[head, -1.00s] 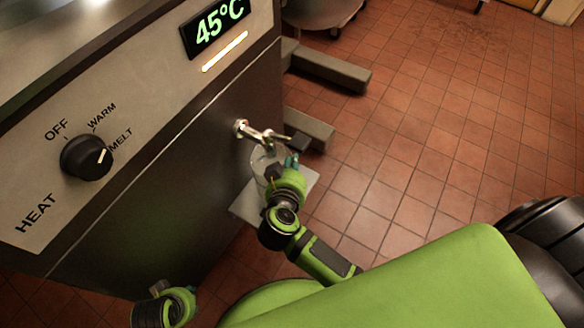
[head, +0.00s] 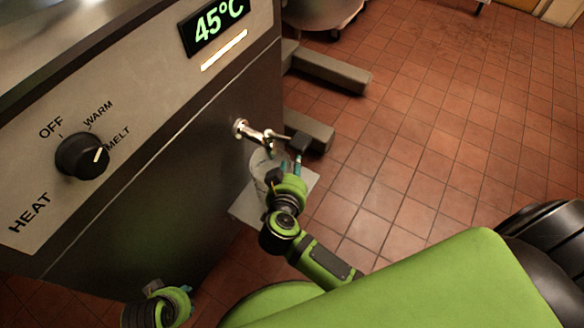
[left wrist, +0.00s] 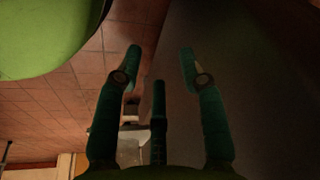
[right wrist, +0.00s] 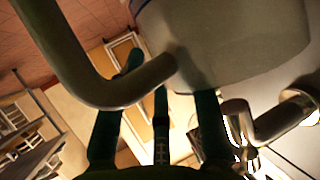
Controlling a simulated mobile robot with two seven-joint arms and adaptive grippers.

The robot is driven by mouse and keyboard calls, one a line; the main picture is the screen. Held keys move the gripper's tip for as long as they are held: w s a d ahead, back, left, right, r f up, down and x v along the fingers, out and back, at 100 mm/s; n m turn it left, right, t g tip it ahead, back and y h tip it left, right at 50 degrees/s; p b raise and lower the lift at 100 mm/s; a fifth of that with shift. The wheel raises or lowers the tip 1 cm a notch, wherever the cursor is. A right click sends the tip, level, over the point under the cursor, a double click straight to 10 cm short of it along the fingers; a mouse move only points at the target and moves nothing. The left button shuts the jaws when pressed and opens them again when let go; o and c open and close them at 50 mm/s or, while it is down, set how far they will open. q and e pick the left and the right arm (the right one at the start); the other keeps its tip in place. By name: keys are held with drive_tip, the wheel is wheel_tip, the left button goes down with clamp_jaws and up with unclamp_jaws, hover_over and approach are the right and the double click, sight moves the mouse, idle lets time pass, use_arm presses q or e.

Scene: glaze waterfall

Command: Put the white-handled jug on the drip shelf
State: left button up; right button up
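The pale grey jug (head: 257,162) is below the tap at the machine's front, largely hidden by my right gripper in the head view. In the right wrist view the jug (right wrist: 235,45) is very close, and its pale curved handle (right wrist: 85,75) crosses in front of one finger. My right gripper (head: 284,168) is open at the handle; whether the fingers touch it I cannot tell. The drip shelf (head: 304,186) is the pale plate under the jug; whether the jug's base rests on it is hidden. My left gripper (left wrist: 160,58) is open and empty beside the machine's dark lower front.
The metal tap (head: 250,132) sticks out just above the jug and my right gripper. The machine (head: 150,150) with its heat dial (head: 82,156) fills the left. Grey machine feet (head: 325,70) lie behind. The tiled floor (head: 440,120) at right is clear.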

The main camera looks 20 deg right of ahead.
drive_tip(key=shift+r, duration=0.1)
use_arm(q)
wheel_tip(320, 180, down, 8)
drive_tip(key=s+p, duration=0.2)
drive_tip(key=p, duration=0.1)
drive_tip(key=shift+s+r+g, duration=0.2)
drive_tip(key=shift+s+g, duration=0.1)
drive_tip(key=shift+s, duration=0.05)
use_arm(e)
drive_tip(key=v, duration=1.2)
use_arm(q)
drive_tip(key=shift+a, duration=0.1)
